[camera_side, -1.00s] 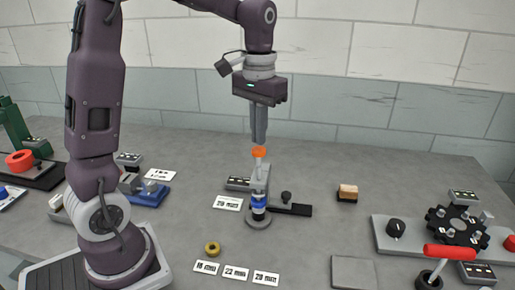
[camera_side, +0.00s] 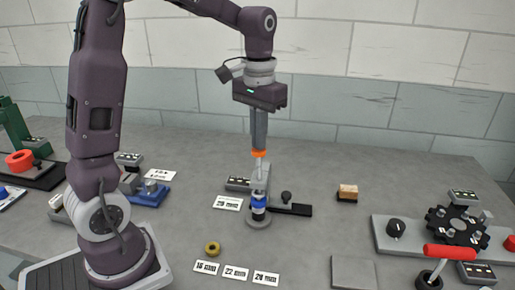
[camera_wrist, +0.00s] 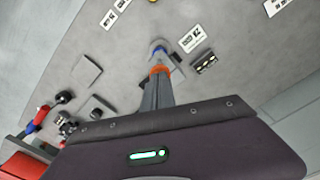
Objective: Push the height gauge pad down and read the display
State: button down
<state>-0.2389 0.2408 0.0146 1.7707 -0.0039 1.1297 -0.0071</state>
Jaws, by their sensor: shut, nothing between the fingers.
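The height gauge stands in the middle of the table with a grey column (camera_side: 262,182), a blue part (camera_side: 258,202) and a round grey base (camera_side: 258,222). Its orange pad (camera_side: 258,153) tops a thin rod. My gripper (camera_side: 258,148) is shut and points straight down, its fingertips at the pad and seemingly touching it. In the wrist view the orange pad (camera_wrist: 160,70) shows at the fingertips. The dark display box (camera_side: 238,184) sits behind the column at left; its reading is too small to make out. A "28 mm"-like card (camera_side: 228,203) lies beside it.
Several number cards (camera_side: 236,272) and a brass ring (camera_side: 212,248) lie in front. A dark bar with a knob (camera_side: 288,208) extends right of the gauge. A small wooden-topped block (camera_side: 347,193) and a dial station (camera_side: 396,230) stand further right. A blue device (camera_side: 150,192) is at left.

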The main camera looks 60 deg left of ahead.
jog(key=shift+f, duration=1.05)
dwell(0.4)
jog(key=shift+r, duration=0.1)
jog(key=shift+r, duration=2.55)
jog(key=s+d+m+t, duration=0.1)
jog(key=s+d, duration=0.3)
jog(key=s, duration=0.5)
jog(key=s+d+m+t, duration=0.2)
jog(key=s+d+t, duration=0.2)
jog(key=s, duration=0.6)
jog(key=shift+s+d+t, duration=0.15)
jog(key=shift+d+t, duration=0.15)
